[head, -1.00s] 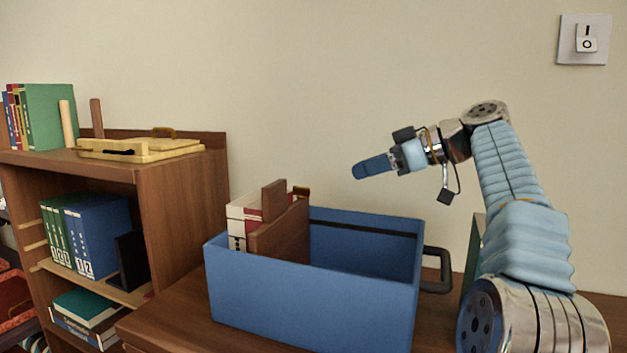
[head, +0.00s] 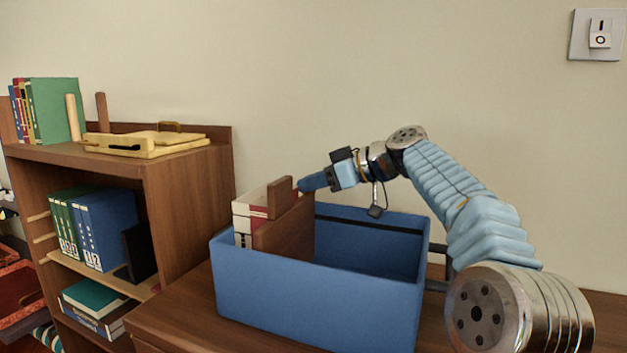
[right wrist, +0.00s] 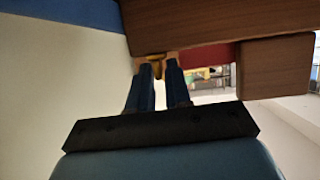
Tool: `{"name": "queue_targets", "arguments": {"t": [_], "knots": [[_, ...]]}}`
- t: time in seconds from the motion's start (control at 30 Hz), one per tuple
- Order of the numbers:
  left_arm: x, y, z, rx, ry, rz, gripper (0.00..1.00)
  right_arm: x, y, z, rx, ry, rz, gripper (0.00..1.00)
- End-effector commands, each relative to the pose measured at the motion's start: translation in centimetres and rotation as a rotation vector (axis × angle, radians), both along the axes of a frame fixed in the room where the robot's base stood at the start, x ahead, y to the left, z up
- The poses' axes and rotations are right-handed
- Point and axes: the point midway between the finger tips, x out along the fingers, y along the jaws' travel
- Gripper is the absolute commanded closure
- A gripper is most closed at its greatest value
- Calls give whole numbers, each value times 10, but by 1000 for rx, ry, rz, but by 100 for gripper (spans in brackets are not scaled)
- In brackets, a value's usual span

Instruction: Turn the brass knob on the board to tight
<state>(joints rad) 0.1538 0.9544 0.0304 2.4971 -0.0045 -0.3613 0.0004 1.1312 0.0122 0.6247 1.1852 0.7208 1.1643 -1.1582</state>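The brass knob (right wrist: 155,66) shows in the right wrist view at the edge of a brown wooden board (right wrist: 200,25). In the head view the knob is hidden behind my fingers and the board (head: 285,232). My right gripper (head: 306,184) reaches in from the right to the board's upper right end. In the right wrist view, its two blue fingers (right wrist: 160,72) are a little apart, with a narrow gap between them. The knob lies at their tips, partly between them; I cannot tell whether they touch it. My left gripper is not in view.
The board stands in a blue bin (head: 320,300) beside a white and red item (head: 250,212). The bin sits on a wooden top (head: 175,310). A bookshelf (head: 185,190) stands at left. A switch (head: 598,35) is on the wall. The bin's right half looks empty.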

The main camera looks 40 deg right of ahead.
Motion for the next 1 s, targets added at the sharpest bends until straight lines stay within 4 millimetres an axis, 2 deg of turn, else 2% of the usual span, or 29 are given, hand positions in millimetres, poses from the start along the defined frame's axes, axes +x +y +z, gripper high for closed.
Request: {"name": "queue_targets", "arguments": {"t": [0.2,0.33,0.67,1.0], "knots": [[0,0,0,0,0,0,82,0,0,0,0,0,0,82],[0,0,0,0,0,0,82,0,0,0,0,0,0,100],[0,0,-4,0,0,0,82,0,0,-2,-1,-2,-17,100],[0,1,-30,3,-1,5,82,-1,5,-3,-3,-5,-192,100]]}}
